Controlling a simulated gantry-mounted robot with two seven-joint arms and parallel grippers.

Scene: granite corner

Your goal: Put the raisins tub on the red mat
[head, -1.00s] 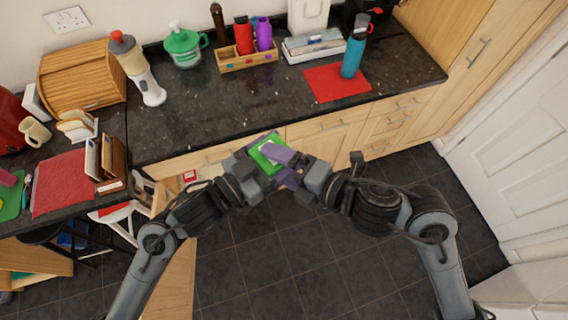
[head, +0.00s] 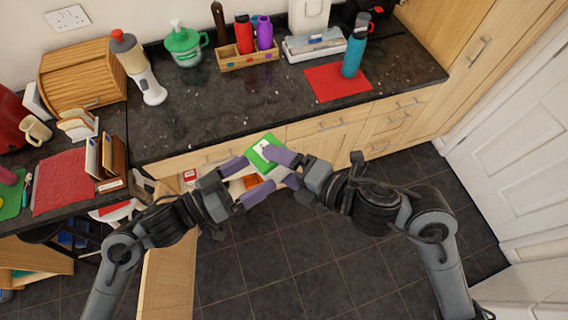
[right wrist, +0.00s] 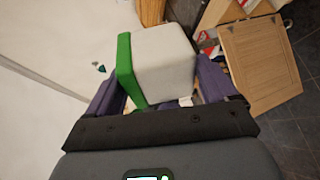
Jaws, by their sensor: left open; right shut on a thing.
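The raisins tub, with a green lid (head: 262,150) and a pale body, is held in the air in front of the counter. In the right wrist view the tub's light grey body (right wrist: 165,62) sits between two purple fingers. My right gripper (head: 283,168) is shut on the tub. My left gripper (head: 250,177) is open and empty, just left of the tub, its fingers spread. The red mat (head: 330,88) lies flat on the granite counter at the right. Its front and left parts are bare. The tub's label is not readable.
A teal bottle (head: 353,58) stands upright at the red mat's right back part. A wooden caddy (head: 248,60) with bottles and a white tray (head: 314,50) stand behind. The counter's middle (head: 230,105) is clear. A darker red mat (head: 62,180) lies on the left counter.

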